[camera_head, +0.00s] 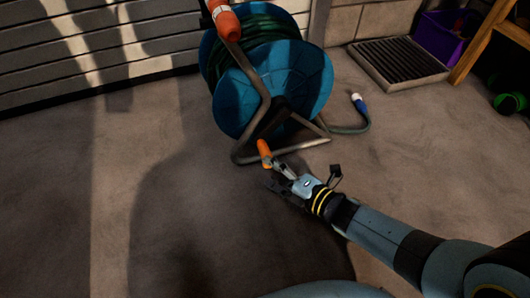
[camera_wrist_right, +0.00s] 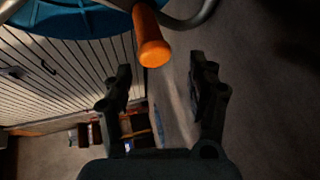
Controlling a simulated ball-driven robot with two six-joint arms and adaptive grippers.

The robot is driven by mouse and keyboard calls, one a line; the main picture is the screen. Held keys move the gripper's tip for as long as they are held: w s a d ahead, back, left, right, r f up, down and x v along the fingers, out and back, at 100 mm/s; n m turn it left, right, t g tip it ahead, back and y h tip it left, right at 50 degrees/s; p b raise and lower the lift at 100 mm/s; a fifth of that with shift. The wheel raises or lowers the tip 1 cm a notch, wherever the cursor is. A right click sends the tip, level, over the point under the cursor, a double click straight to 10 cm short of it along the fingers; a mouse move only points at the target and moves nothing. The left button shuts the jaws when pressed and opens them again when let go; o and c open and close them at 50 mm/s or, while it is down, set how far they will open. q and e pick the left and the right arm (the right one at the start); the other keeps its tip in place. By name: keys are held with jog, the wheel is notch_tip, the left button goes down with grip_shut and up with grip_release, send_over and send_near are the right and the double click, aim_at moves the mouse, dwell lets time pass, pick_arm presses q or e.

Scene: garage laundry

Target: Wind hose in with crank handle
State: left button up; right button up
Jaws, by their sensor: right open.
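A blue hose reel (camera_head: 284,82) with dark green hose (camera_head: 262,30) wound on it stands on a bent grey metal frame (camera_head: 258,88). An orange crank handle (camera_head: 264,150) sticks out low at the front of the reel. My right gripper (camera_head: 280,178) is just below and beside the crank handle in the head view. In the right wrist view the orange handle (camera_wrist_right: 151,38) lies ahead of the open fingers (camera_wrist_right: 160,85), near their tips, with nothing clasped between them. A blue-ended hose tail (camera_head: 358,104) lies on the floor to the right. My left gripper is not in view.
A slatted door (camera_head: 95,45) runs behind the reel on the left. A floor grate (camera_head: 400,62), a purple crate (camera_head: 442,36) and a wooden post (camera_head: 472,48) stand at the back right. The floor left of the reel is clear.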

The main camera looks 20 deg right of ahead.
aim_at(272, 156)
jog(key=shift+w+f, duration=0.15)
jog(key=shift+f, duration=0.05)
jog(key=shift+w+a, duration=0.1)
jog(key=shift+w, duration=3.15)
jog(key=c, duration=0.9)
jog(key=o, duration=0.9)
